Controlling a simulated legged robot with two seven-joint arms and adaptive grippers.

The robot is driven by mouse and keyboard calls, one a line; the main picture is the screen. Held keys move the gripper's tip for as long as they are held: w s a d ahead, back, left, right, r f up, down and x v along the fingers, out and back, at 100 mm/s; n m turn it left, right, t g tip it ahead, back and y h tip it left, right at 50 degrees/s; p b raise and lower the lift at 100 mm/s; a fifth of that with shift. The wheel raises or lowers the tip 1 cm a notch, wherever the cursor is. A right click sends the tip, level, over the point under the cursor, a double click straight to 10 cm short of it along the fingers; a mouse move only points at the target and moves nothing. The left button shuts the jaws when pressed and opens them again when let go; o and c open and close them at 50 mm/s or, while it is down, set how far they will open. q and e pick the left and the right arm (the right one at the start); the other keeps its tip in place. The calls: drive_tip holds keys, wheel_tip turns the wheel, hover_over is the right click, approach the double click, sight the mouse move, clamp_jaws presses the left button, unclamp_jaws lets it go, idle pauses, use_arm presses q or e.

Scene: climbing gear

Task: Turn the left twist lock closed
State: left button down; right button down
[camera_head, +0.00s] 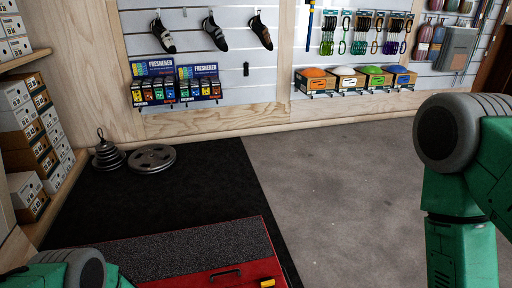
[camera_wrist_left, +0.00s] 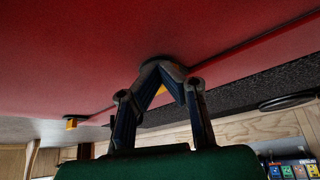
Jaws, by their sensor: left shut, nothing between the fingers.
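The red case or pad (camera_head: 215,278) lies at the bottom of the head view, with a dark speckled strip and a black handle. A yellow twist lock (camera_head: 267,283) shows on its edge there. In the left wrist view my left gripper (camera_wrist_left: 161,72) is shut. Its fingertips meet at a dark round base on the red surface (camera_wrist_left: 60,50). A bit of a yellow twist lock (camera_wrist_left: 160,90) shows behind the fingers, which hide most of it; its turn cannot be told. Another yellow twist lock (camera_wrist_left: 71,123) is at the left. My right gripper is out of view.
Weight plates (camera_head: 152,158) lie on the black mat (camera_head: 195,190) beyond the case. Shelves of boxes (camera_head: 20,130) stand at the left, and a display wall with freshener packs (camera_head: 175,85) is at the back. The grey floor (camera_head: 340,180) is clear.

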use_arm(q)
drive_tip(key=shift+s, duration=0.1)
drive_tip(key=shift+s+a, duration=0.2)
drive_tip(key=shift+s, duration=0.1)
wheel_tip(320, 180, up, 6)
drive_tip(key=p, duration=0.5)
idle(0.3)
